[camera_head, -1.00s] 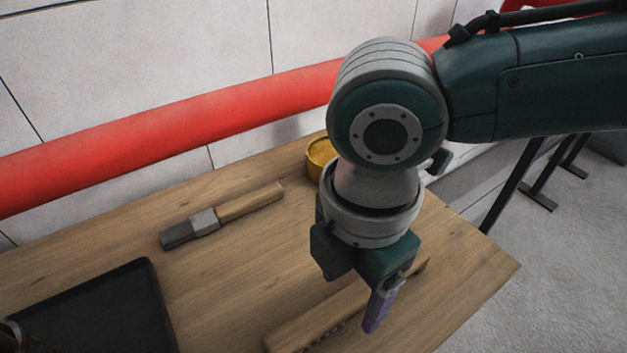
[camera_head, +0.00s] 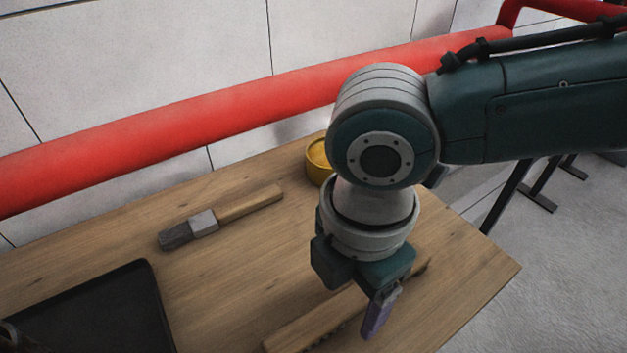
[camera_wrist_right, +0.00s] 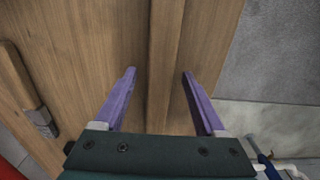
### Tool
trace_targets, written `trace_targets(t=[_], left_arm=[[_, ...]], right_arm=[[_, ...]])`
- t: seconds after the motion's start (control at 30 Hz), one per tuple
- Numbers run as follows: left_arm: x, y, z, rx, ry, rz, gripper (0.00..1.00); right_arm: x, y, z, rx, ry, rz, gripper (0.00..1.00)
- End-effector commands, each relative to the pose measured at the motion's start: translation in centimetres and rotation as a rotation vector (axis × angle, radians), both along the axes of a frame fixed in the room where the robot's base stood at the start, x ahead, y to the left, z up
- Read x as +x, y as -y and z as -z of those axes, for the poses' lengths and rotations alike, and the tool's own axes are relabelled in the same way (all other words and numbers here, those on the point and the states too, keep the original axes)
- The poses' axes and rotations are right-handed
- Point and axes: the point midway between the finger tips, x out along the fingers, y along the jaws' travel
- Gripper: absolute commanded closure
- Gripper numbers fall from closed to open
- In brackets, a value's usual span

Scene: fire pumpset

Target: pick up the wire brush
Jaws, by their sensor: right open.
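The wire brush (camera_head: 315,322), a long wooden bar with dark bristles along its lower side, lies on the wooden table beneath my right gripper. My right gripper (camera_head: 377,312) points down over the brush, its jaws open with one purple finger visible on the near side. In the right wrist view, the brush's wooden bar (camera_wrist_right: 164,65) runs between the two spread fingers of the right gripper (camera_wrist_right: 158,74), with a gap on each side. The gripper hides part of the brush in the head view. My left gripper is not in view.
A flat brush with a wooden handle and grey ferrule (camera_head: 222,216) lies to the left on the table (camera_head: 240,270). A black tray (camera_head: 115,305) is at the lower left. A yellow round container (camera_head: 318,160) stands at the back, near a red pipe (camera_head: 220,112).

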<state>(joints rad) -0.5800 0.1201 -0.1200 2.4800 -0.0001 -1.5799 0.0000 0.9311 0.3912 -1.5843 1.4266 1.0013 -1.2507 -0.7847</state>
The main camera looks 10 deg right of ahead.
Motion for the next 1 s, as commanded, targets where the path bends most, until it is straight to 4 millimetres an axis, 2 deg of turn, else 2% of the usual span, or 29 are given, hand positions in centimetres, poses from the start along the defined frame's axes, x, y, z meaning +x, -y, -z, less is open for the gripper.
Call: trace_targets(t=[0.13, 0.77, 1.0], left_arm=[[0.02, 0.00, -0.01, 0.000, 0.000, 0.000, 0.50], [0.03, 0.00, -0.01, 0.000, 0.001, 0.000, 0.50], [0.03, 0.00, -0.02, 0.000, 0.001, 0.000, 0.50]], right_arm=[[0.00, -0.01, -0.01, 0.000, 0.000, 0.000, 0.30], [0.00, 0.01, -0.02, 0.000, 0.000, 0.000, 1.00], [0.02, 0.00, -0.04, 0.000, 0.000, 0.000, 1.00]])
